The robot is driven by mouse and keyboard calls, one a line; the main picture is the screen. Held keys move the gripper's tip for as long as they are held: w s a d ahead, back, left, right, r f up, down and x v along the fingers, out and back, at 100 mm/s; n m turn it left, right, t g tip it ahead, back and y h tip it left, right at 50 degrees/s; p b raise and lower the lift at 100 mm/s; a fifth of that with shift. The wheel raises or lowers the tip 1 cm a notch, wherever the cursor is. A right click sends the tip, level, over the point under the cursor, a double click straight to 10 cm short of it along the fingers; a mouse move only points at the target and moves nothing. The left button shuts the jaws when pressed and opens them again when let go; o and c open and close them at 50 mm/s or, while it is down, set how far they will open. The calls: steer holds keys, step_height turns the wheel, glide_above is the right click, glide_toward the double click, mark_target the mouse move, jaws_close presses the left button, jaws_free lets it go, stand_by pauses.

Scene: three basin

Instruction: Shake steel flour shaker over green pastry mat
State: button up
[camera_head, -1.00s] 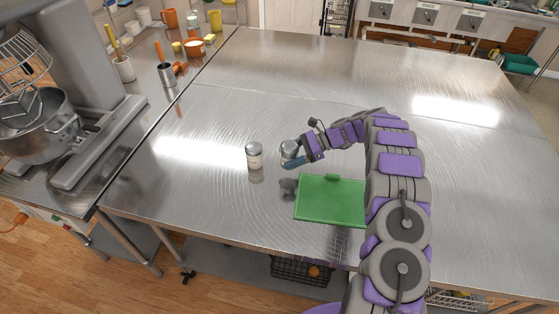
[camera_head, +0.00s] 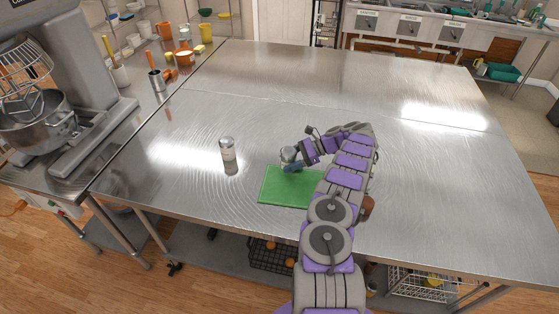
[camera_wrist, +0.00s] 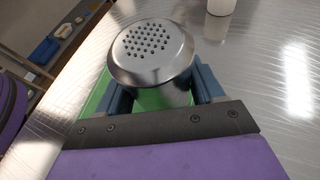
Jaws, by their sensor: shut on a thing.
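The steel flour shaker (camera_wrist: 152,52) has a perforated domed lid and is held upright between the two blue fingers of my gripper (camera_wrist: 160,92) in the wrist view. In the head view, the shaker (camera_head: 289,153) is small in my gripper (camera_head: 292,164), at the far edge of the green pastry mat (camera_head: 283,187). The mat lies flat on the steel table, its right part hidden by my arm. Green mat also shows beneath the shaker in the wrist view. How high the shaker is above the mat I cannot tell.
A second shaker-like steel and white container (camera_head: 227,149) stands on the table left of my gripper. A stand mixer (camera_head: 62,110) is on the left counter. The steel table (camera_head: 420,190) is clear behind and to the right.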

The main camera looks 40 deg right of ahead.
steer(key=shift+d+f, duration=0.2)
steer(key=shift+d, duration=0.45)
steer(key=shift+s+a+r+n+t, duration=0.1)
steer(key=shift+a+r+n+t, duration=0.2)
steer(key=shift+a, duration=0.25)
steer(key=shift+s+a, duration=0.15)
steer(key=shift+a, duration=0.05)
steer(key=shift+s+d+f+n+t+h+b, duration=0.3)
steer(key=shift+d+n+t+b, duration=0.15)
steer(key=shift+b, duration=0.35)
steer(key=shift+s+a+r+n+b, duration=0.1)
steer(key=shift+a+r+n+b, duration=0.2)
steer(key=shift+a+b, duration=0.3)
steer(key=shift+t, duration=0.25)
steer(key=shift+s+d+n, duration=0.1)
steer(key=shift+d+n, duration=0.05)
steer(key=shift+n, duration=0.1)
steer(key=shift+d+f+b, duration=0.15)
steer(key=shift+d+b, duration=0.05)
steer(key=shift+b, duration=0.2)
steer(key=shift+s, duration=0.1)
